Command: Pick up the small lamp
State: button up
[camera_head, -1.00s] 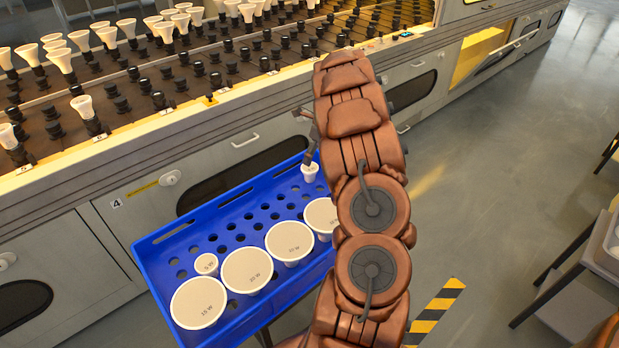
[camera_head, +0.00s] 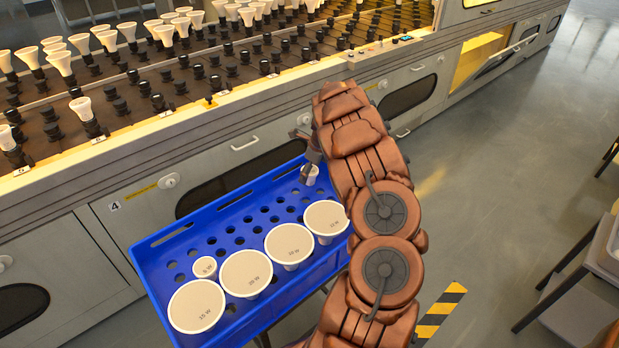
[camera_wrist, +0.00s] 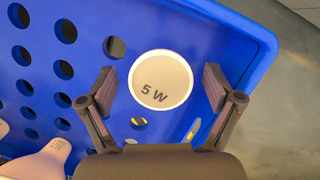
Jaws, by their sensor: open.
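A small white lamp (camera_wrist: 160,79) marked "5 W" stands in the blue tray, between the two open fingers of my gripper (camera_wrist: 160,92) in the wrist view. Gaps show on both sides of the lamp's face, so the fingers appear apart from it. In the head view this lamp (camera_head: 310,175) is at the tray's far right corner, partly covered by my gripper (camera_head: 309,150). Another small lamp (camera_head: 205,267) stands at the left of the tray.
The blue tray (camera_head: 160,262) has a raised rim and many round holes. Several large lamps (camera_head: 246,273) fill its near side. Behind it stands a grey burn-in rack (camera_head: 130,190) with rows of sockets and lamps. A striped floor marking (camera_head: 440,312) lies to the right.

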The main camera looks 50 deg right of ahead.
jog(key=c, duration=1.3)
jog(key=shift+o, duration=0.2)
jog(key=shift+r, duration=0.1)
